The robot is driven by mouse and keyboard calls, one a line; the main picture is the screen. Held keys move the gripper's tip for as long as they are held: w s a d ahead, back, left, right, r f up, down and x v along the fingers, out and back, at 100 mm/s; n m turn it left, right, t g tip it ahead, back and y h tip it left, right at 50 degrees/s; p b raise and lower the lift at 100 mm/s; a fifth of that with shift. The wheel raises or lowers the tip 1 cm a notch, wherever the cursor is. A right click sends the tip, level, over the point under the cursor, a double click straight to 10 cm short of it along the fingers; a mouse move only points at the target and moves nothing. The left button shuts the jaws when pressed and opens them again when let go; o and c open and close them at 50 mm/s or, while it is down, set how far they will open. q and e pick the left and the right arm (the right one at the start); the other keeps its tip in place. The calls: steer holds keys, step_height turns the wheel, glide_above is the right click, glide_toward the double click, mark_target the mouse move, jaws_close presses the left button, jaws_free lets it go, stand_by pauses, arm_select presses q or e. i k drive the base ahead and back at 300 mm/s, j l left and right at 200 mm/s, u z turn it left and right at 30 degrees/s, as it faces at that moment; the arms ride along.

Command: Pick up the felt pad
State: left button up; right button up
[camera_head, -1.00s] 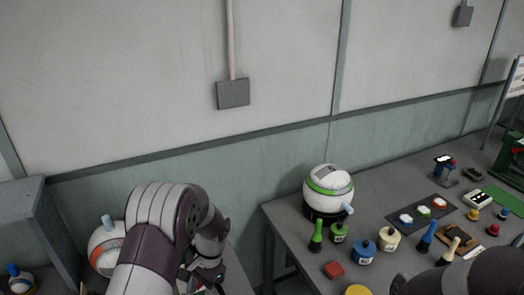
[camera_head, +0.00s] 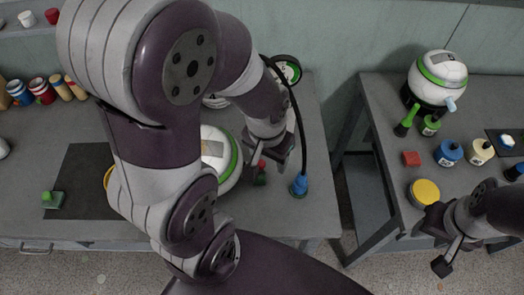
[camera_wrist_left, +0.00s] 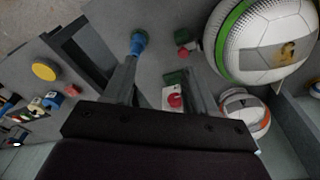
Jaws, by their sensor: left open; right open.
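I cannot single out the felt pad with certainty. A small green block with a pale top (camera_head: 53,200) lies at the left end of a dark mat (camera_head: 88,160) on the left table. A red-and-green item (camera_head: 260,172) stands by the green-banded ball (camera_head: 228,160). My left gripper (camera_head: 284,158) is over the left table, close to that item. In the left wrist view its open fingers (camera_wrist_left: 162,65) have no object clamped between them; a green block (camera_wrist_left: 176,77) and a white piece with a red knob (camera_wrist_left: 173,99) show beyond. My right gripper (camera_head: 445,255) is open, low at the right.
A blue-based tool (camera_head: 299,186) stands right of my left gripper. The right table holds a ball (camera_head: 438,78), a red block (camera_head: 411,158), a yellow-topped round item (camera_head: 424,192) and several blue, green and cream items. A floor gap separates the tables. Cups (camera_head: 40,90) stand at the left.

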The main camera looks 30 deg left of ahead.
mark_target(53, 200)
steer(key=k+u, duration=0.1)
steer(key=u, duration=2.95)
